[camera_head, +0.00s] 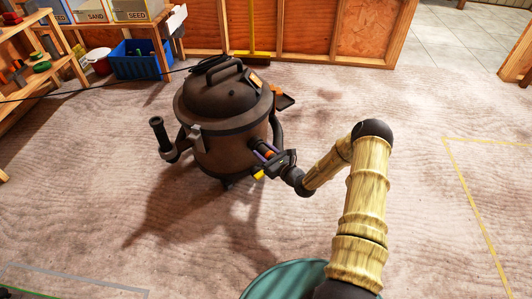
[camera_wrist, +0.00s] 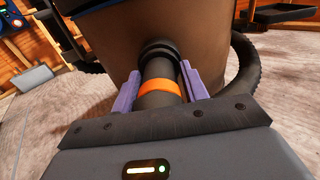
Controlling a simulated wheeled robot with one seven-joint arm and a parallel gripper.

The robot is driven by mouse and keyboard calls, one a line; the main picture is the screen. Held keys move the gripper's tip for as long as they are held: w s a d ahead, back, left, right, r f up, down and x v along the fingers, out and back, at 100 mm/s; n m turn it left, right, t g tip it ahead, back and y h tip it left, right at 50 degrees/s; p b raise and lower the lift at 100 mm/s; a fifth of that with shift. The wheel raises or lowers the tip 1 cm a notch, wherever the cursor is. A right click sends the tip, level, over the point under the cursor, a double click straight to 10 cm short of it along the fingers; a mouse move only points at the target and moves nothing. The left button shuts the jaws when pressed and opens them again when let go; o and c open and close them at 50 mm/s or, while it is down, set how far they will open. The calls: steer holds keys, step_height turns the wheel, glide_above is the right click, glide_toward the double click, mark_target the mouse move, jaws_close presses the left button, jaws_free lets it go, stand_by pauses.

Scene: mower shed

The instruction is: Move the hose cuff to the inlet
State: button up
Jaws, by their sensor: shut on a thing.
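A brown shop vacuum (camera_head: 215,145) with a dark domed lid stands on the floor left of centre. My gripper (camera_head: 270,160) is at its lower right side, with purple fingers. In the wrist view, my gripper (camera_wrist: 160,76) is shut on the black hose cuff (camera_wrist: 157,100), which has an orange band. The cuff's far end points at the dark ringed inlet (camera_wrist: 158,48) on the drum wall and meets or nearly meets it. I cannot tell whether it is seated inside.
A black ribbed hose (camera_wrist: 244,75) curves around the drum's right side. A black upright tube (camera_head: 157,131) stands out at the drum's left. A blue crate (camera_head: 139,60) and shelves are at the back left. The floor to the right is clear, with yellow tape lines (camera_head: 475,205).

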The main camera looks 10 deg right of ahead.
steer(key=shift+w, duration=0.15)
steer(key=o, duration=1.5)
steer(key=p+v, duration=0.8)
steer(key=v, duration=0.9)
steer(key=shift+s+r, duration=0.1)
steer(key=shift+s, duration=0.1)
steer(key=shift+r, duration=0.1)
